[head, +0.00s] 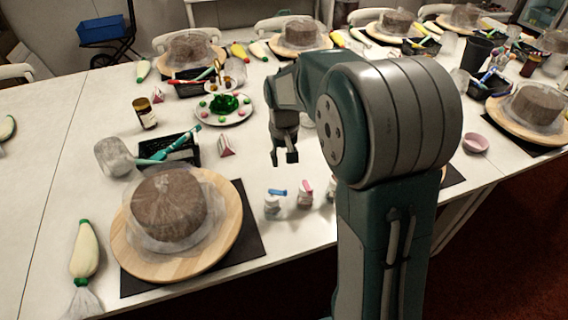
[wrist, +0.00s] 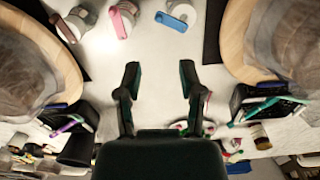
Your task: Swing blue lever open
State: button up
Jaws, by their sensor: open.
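The blue lever (head: 278,191) sits on top of a small whitish jar (head: 271,207) near the table's front edge. In the wrist view the blue lever (wrist: 171,22) shows at the top, right of centre. A pink lever (head: 305,187) on a similar jar stands to its right, and it shows left of the blue one in the wrist view (wrist: 118,22). A third jar (head: 331,190) is partly hidden by my arm. My gripper (head: 285,160) points down with its fingers apart and empty, above and behind the jars. In the wrist view the open fingers (wrist: 160,78) touch nothing.
A wooden turntable (head: 225,247) with a wrapped brown cake (head: 168,208) stands left of the jars on a dark mat. A black tray (head: 183,152), a plate of sweets (head: 205,118) and a pink-and-white wedge (head: 226,146) lie further back. Bare white table surrounds the jars.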

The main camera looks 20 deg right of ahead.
aim_at(278, 191)
notch_tip(278, 191, down, 12)
jog(key=m, duration=0.7)
jog(key=shift+d, duration=0.1)
dwell(0.3)
grip_shut()
